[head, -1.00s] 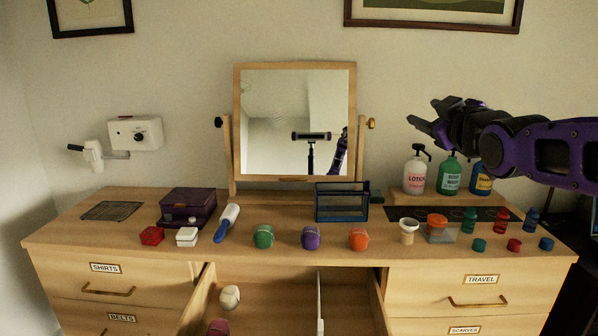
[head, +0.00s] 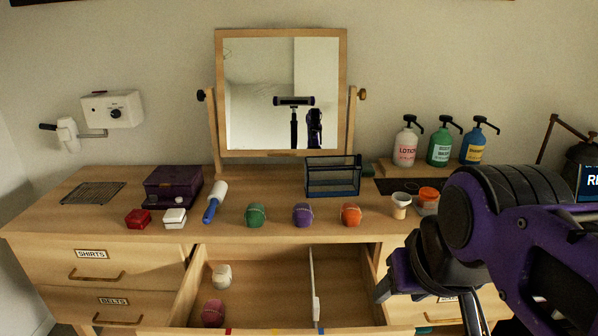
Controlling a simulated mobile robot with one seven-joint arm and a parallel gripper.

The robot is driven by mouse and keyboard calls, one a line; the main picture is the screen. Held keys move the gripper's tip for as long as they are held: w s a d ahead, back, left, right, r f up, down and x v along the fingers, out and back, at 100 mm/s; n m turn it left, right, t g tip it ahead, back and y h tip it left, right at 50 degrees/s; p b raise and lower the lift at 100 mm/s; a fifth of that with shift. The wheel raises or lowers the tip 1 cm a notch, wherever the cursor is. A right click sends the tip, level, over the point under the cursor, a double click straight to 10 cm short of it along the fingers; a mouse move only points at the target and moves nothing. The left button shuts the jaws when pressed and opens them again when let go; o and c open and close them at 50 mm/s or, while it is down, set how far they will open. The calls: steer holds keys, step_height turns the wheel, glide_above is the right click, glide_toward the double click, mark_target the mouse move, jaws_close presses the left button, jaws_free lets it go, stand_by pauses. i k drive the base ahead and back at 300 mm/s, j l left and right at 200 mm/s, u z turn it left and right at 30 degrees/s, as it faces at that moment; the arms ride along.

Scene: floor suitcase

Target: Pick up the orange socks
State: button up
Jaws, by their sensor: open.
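The orange socks (head: 351,214) are a rolled ball with a pale band. They sit near the front edge of the dresser top, right of the purple socks (head: 302,214) and the green socks (head: 256,215). My gripper (head: 425,305) is open and empty in front of the dresser's right side, lower than the top and to the right of the orange socks. It points downward, and its fingertips are partly cut off by the lower picture edge.
An open drawer (head: 262,285) below the socks holds a white ball (head: 221,275) and a pink ball (head: 213,312) left of a divider. A mesh organizer (head: 333,178) stands behind the orange socks, and a small cup (head: 400,205) stands to their right. Pump bottles (head: 438,145) stand further back.

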mark_target(350, 215)
steer(key=i+l+z, duration=0.15)
steer(key=l, duration=0.3)
steer(key=l+z, duration=0.15)
steer(key=l, duration=0.25)
steer(key=i+l, duration=0.1)
steer(key=l, duration=0.3)
steer(key=i+l, duration=0.1)
steer(key=l, duration=0.3)
steer(key=j+z, duration=0.15)
steer(key=j, duration=0.25)
